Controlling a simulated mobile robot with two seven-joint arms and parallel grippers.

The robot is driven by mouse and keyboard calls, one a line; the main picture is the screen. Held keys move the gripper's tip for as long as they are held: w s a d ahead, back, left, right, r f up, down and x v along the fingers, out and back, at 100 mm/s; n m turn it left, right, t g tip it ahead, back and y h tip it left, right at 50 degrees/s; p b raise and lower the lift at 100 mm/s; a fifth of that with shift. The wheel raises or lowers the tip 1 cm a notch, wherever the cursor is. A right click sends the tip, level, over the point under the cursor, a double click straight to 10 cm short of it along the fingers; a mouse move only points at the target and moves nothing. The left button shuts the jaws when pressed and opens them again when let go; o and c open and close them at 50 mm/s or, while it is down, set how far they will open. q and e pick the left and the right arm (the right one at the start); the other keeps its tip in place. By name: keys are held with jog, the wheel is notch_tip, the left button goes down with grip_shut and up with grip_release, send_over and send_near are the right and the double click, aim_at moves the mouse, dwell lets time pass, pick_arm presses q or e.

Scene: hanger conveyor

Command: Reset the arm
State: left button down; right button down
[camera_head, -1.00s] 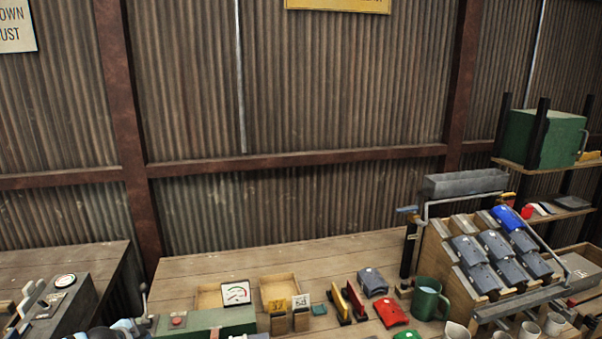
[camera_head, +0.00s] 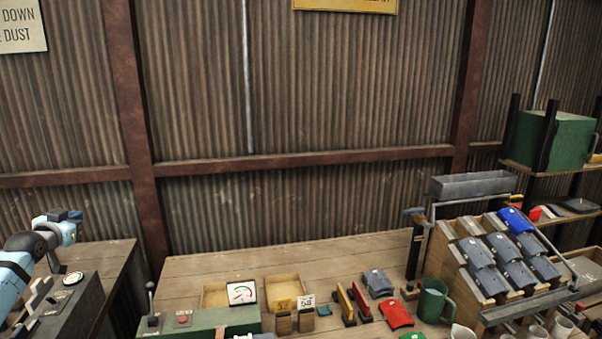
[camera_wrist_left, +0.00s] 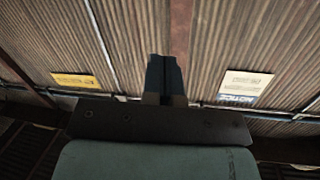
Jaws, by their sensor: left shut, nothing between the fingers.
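My left arm comes in at the left edge of the head view, light blue with dark joints. My left gripper (camera_head: 76,214) is raised in front of the wall at the left, above the machine on the left bench. In the left wrist view its two dark fingers (camera_wrist_left: 164,75) are together with nothing between them, pointing toward the corrugated wall.
The wooden bench (camera_head: 340,255) holds a green control box (camera_head: 215,318), a red folded cloth (camera_head: 396,314), a green mug (camera_head: 434,300) and a slanted rack (camera_head: 475,293) of grey and blue cloths. Free air lies above the bench.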

pick_arm(q)
jog(key=a+r+m+t+y, duration=0.1)
jog(key=a+r+m+y, duration=0.1)
jog(key=a+y, duration=0.2)
jog(key=s+d+f+m+g+h, duration=0.1)
jog(key=s+d+f+h, duration=0.1)
jog(key=s+d+f, duration=0.5)
jog(key=s+d+f+g+h, duration=0.1)
jog(key=s+d+f+h, duration=0.15)
jog(key=d+f, duration=0.85)
jog(key=s+d+f+m+g+h, duration=0.1)
jog(key=s+d+f, duration=0.55)
jog(key=f, duration=0.45)
jog(key=s+d+f+n+g+h, duration=0.1)
jog(key=s+d+f, duration=0.2)
jog(key=s+d, duration=0.3)
jog(key=s+d+f+n+g+h, duration=0.1)
jog(key=s+d+f, duration=0.2)
jog(key=s+d, duration=0.4)
jog(key=s+d+f+n+g+h, duration=0.1)
jog(key=s+d+f, duration=0.3)
jog(key=s, duration=1.2)
jog(key=d, duration=0.3)
jog(key=shift+d+g, duration=0.2)
jog(key=shift+g, duration=0.1)
